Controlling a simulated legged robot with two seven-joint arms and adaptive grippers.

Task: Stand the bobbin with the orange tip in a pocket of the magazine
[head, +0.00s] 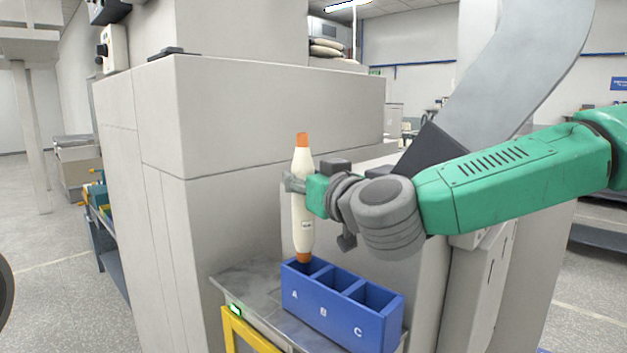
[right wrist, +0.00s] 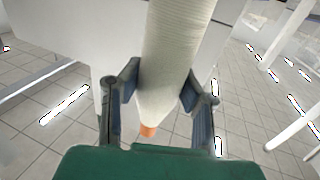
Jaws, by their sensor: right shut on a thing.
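The bobbin (head: 302,205) is cream-white with an orange tip at its top and a darker orange-brown tip at its bottom. My right gripper (head: 293,183) is shut around its middle and holds it upright. The bobbin also fills the middle of the right wrist view (right wrist: 165,70), between the two fingers of the right gripper (right wrist: 163,88). The magazine (head: 335,310) is a blue box with three pockets marked A, B and C. The bobbin's lower tip overlaps pocket A in the head view; I cannot tell how far it reaches in. My left gripper is not in view.
The magazine stands on a grey metal table (head: 250,285) with a yellow frame (head: 245,335). A large grey machine housing (head: 230,110) rises close behind the bobbin. A grey chute (head: 525,60) slopes down behind my right arm. Pockets B and C look empty.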

